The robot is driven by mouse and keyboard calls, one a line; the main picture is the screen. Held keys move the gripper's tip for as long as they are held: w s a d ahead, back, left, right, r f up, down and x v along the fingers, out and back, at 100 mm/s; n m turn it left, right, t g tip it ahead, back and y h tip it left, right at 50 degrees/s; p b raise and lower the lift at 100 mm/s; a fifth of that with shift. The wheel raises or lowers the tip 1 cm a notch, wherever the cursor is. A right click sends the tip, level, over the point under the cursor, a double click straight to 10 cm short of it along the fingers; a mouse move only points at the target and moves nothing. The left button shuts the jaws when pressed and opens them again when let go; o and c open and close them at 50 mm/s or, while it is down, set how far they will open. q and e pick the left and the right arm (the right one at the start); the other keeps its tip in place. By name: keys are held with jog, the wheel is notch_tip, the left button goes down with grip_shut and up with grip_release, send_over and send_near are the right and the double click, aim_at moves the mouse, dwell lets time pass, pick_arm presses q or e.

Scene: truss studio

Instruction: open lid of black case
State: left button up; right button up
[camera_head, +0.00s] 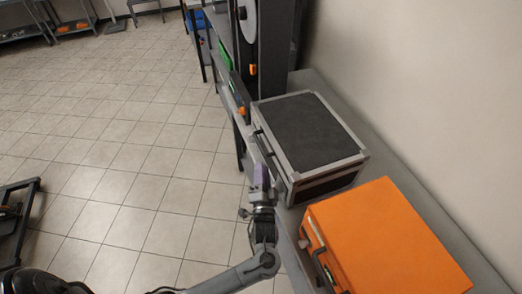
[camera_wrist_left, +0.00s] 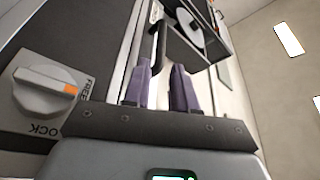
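The black case (camera_head: 305,130) has a grey metal frame and stands on the shelf with its lid down. A dark handle (camera_head: 265,146) is on its left side. My left gripper (camera_head: 260,172), with purple fingers, is beside that side, near the handle. In the left wrist view the gripper (camera_wrist_left: 160,75) is open, with a visible gap between the fingers. A dark handle (camera_wrist_left: 159,45) shows beyond the fingertips; I cannot tell if they touch it. A grey knob (camera_wrist_left: 48,92) marked FREE and LOCK is on a black panel at left. My right gripper is not in view.
An orange case (camera_head: 385,245) stands on the same grey shelf, nearer than the black case. A dark machine with a pale disc (camera_head: 248,22) stands behind it. A wall runs along the right. The tiled floor (camera_head: 120,150) at left is mostly open.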

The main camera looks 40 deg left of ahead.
aim_at(261, 145)
pick_arm(q)
jog(key=x, duration=0.9)
jog(key=shift+w+a+b, duration=0.15)
jog(key=shift+b, duration=0.2)
grip_shut()
